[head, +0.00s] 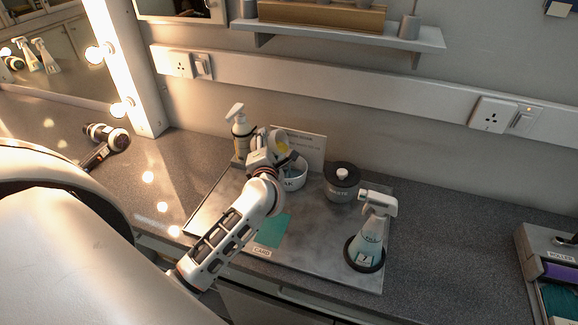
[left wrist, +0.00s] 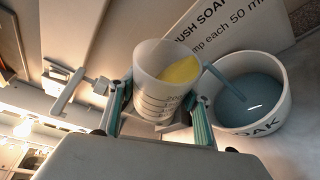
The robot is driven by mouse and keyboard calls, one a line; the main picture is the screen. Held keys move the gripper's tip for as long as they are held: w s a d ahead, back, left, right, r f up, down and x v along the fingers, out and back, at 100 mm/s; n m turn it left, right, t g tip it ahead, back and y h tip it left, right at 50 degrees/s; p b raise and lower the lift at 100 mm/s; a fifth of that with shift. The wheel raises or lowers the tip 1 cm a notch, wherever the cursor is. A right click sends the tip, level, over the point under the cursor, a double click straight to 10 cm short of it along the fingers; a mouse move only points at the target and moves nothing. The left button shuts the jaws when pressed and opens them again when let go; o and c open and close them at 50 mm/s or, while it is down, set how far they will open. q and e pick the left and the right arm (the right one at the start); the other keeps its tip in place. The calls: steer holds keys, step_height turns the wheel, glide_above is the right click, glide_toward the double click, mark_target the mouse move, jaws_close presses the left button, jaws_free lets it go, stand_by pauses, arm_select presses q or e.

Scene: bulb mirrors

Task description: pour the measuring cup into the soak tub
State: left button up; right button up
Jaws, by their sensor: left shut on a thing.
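My left gripper (head: 271,150) is shut on the measuring cup, over the back of the tray. In the left wrist view the measuring cup (left wrist: 152,92) is clear with dark markings and holds yellow liquid. The teal-lined fingers of the left gripper (left wrist: 160,120) grip its sides. The white soak tub (left wrist: 279,122) is right beside the cup there, with blue liquid in it and a blue-teal stick leaning over its rim. No stream of liquid shows. In the head view the soak tub (head: 295,181) is partly hidden by my gripper. My right gripper is not seen.
The grey tray (head: 318,248) also bears a pump bottle (head: 239,140), a dark lidded waste pot (head: 341,183), a spray bottle (head: 370,236) and a teal card (head: 272,230). A white sign (head: 309,148) stands behind the tub.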

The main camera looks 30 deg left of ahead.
arm_select(q)
steer(key=shift+d+r+m+y, duration=0.1)
steer(key=shift+r+m+y, duration=0.25)
steer(key=shift+m, duration=0.25)
steer(key=shift+d+f+m+t+y, duration=0.15)
steer(key=shift+m+t+y, duration=0.3)
steer(key=shift+m, duration=0.45)
steer(key=shift+w+d+r+m+t, duration=0.15)
steer(key=shift+r+m+t, duration=0.1)
steer(key=shift+m, duration=0.25)
steer(key=shift+d+r+m+t, duration=0.15)
steer(key=shift+r+m, duration=0.1)
steer(key=shift+m, duration=0.25)
steer(key=shift+w+d+f+m+t+y, duration=0.1)
steer(key=shift+d+f+m+t+y, duration=0.2)
steer(key=shift+m, duration=0.5)
